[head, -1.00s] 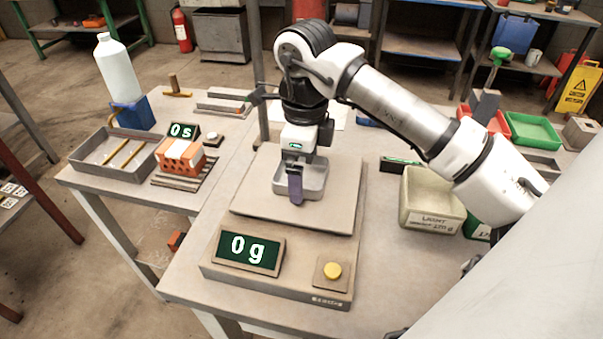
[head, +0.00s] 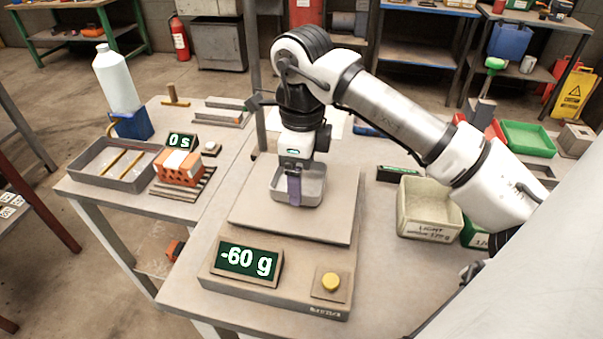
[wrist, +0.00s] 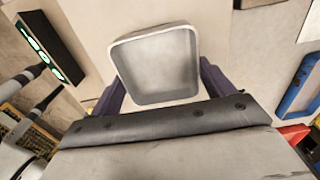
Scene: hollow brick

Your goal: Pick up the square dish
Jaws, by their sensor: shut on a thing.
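The square dish (head: 312,186) is a small light-grey open tray, empty inside. In the head view it is at my gripper (head: 294,188), over the plate of the scale (head: 330,222). My gripper points down and its purple fingers are shut on the dish. In the wrist view the dish (wrist: 158,62) sits between the two purple fingers, one at each side. The scale's display (head: 247,259) reads -60 g. The gap between dish and plate is hard to judge.
A cream bin labelled LIGHT (head: 428,208) stands right of the scale. At left are a grey tray (head: 90,172), an orange hollow brick (head: 180,167) on a slatted rack and a white bottle (head: 115,80). A post (head: 260,120) rises behind the scale.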

